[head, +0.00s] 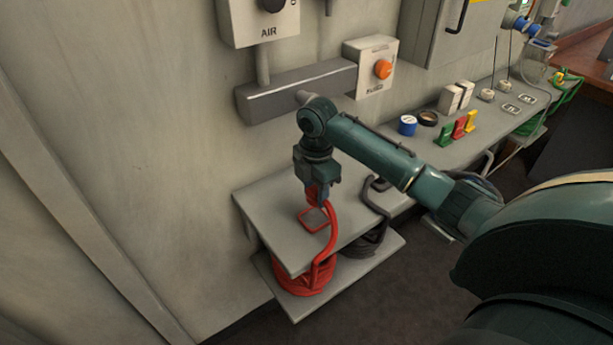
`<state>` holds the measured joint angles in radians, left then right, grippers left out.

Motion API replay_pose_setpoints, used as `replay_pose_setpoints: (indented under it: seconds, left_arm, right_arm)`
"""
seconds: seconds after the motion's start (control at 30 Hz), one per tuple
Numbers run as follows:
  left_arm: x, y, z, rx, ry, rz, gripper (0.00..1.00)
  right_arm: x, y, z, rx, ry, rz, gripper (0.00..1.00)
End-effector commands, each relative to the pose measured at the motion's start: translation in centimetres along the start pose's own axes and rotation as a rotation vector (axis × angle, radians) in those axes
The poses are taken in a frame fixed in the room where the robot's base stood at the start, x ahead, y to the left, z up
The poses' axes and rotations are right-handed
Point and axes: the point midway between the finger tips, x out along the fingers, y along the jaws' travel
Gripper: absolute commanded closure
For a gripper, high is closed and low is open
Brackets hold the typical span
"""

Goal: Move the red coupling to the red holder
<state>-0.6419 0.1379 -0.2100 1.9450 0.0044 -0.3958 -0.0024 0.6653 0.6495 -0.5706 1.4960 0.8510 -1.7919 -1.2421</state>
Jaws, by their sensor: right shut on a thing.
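My right gripper (313,189) points down and is shut on the red coupling (315,194), just above the upper grey shelf (266,205). The coupling is small and mostly hidden by the fingers. A red hose (331,232) runs from it over the shelf's front edge to a red coil (295,278) on the lower shelf. A red square outline (304,221) lies on the upper shelf right under the gripper; I cannot tell whether it is the red holder. My left gripper is not in view.
A dark hose coil (362,246) sits right of the red one, its hose rising over the shelf. Above are a grey bar (290,96) and a box with an orange knob (383,70). A counter with blue tape (407,125) and coloured pieces (459,127) extends right.

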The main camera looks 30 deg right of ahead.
Motion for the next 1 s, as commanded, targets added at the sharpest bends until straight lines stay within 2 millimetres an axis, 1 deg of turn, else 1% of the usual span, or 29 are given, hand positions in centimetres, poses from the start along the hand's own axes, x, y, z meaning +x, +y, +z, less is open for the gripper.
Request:
replay_pose_setpoints:
  seconds: [0.3,0.5,0.7,1.0]
  left_arm:
    - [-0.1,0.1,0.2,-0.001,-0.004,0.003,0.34]
    - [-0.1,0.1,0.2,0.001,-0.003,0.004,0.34]
    - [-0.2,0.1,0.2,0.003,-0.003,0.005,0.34]
    - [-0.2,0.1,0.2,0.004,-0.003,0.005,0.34]
  right_arm:
    - [3.1,0.0,-0.1,-0.002,0.001,0.001,0.99]
    - [4.5,0.1,-0.1,-0.002,0.002,0.003,0.99]
    - [5.1,0.1,-0.1,-0.003,0.001,0.004,0.99]
    - [5.2,0.1,0.0,-0.003,-0.001,0.005,0.99]
